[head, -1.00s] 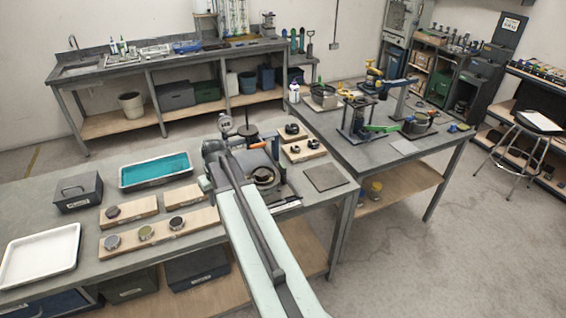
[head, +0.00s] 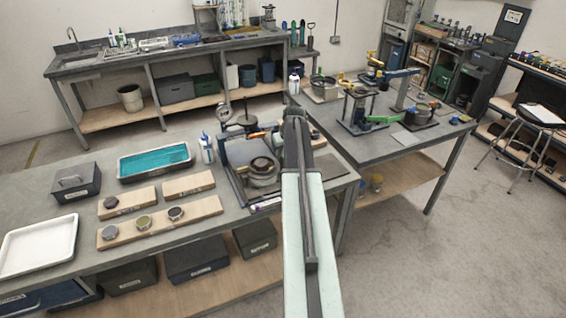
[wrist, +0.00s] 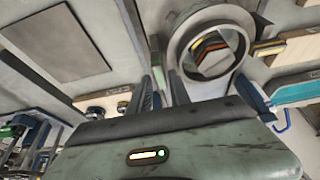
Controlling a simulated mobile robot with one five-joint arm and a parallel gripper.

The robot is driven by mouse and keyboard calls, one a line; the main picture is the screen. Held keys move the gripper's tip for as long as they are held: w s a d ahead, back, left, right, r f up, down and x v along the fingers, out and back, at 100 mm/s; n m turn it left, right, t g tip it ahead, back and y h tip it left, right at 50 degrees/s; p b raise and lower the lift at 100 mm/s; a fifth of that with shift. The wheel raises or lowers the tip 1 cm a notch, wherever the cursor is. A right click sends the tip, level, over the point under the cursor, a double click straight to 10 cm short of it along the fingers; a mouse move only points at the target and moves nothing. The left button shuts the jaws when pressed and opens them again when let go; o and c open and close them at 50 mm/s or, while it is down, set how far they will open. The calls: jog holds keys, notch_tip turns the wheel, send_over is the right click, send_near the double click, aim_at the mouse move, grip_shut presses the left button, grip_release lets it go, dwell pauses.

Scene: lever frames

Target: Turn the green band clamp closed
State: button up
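A bright green lever-like part (head: 382,119) shows on the right-hand table in the head view.
A metal ring fixture (head: 262,170) stands on the near bench (head: 35,190), left of my arm; a ring also shows in the wrist view (wrist: 178,50). A blue-filled tray (head: 122,166) and wooden blocks lie further left. Open floor (head: 480,240) is at right.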

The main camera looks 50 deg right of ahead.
jog(key=b+x, duration=0.1)
jog(key=x, duration=0.1)
jog(key=shift+w+f, duration=0.1)
jog(key=shift+f, duration=0.25)
jog(key=shift+r, duration=0.15)
jog(key=shift+c, duration=0.3)
grip_shut()
